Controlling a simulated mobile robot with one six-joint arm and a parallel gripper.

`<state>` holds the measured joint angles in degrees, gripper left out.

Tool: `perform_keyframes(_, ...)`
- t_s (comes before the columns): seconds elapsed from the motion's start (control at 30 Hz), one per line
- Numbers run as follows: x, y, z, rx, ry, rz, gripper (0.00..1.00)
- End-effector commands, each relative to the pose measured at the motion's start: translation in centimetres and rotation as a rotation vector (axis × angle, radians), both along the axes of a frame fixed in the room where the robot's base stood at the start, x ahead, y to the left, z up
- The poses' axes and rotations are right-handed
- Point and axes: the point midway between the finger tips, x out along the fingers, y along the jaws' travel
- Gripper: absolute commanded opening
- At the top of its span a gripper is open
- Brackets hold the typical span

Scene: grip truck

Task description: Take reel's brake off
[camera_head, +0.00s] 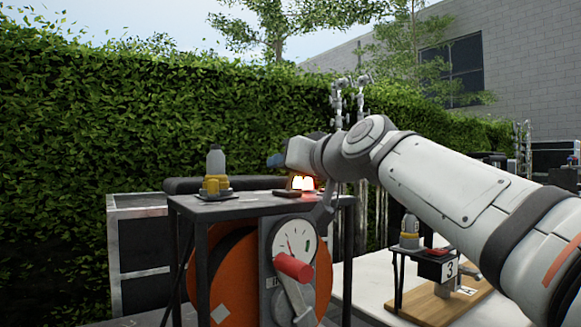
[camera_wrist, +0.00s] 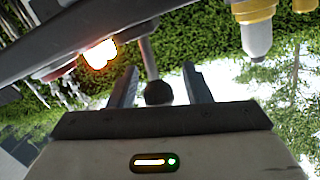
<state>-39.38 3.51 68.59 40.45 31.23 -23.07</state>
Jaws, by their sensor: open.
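The orange reel (camera_head: 225,265) stands under a dark table frame, with a grey plate, a dial (camera_head: 293,243) and a red-handled crank (camera_head: 293,267) on its front. In the wrist view, a thin lever (camera_wrist: 147,55) ends in a dark round knob (camera_wrist: 158,93); it looks like the brake lever. My gripper (camera_wrist: 161,85) is open, with one finger on each side of the knob. I cannot tell if either finger touches it.
A lit orange lamp (camera_head: 303,183) stands on the tabletop (camera_head: 240,204) close to my wrist. A grey bottle with yellow parts (camera_head: 215,172) stands at the table's left. A second small stand with a block marked 3 (camera_head: 449,269) is at right. A hedge (camera_head: 150,110) rises behind.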

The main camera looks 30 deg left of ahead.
Motion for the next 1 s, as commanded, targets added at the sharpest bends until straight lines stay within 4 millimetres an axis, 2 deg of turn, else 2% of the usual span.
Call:
perform_keyframes(0.23,-0.6,-1.0,0.2,0.001,-0.002,-0.001,0.44)
perform_keyframes(0.6,-3.6,-5.9,0.8,0.001,-0.001,-0.002,0.44)
perform_keyframes(0.73,-4.1,-6.6,0.9,0.000,0.000,-0.001,0.44)
perform_keyframes(1.0,-4.2,-6.6,0.9,0.000,0.000,0.001,0.44)
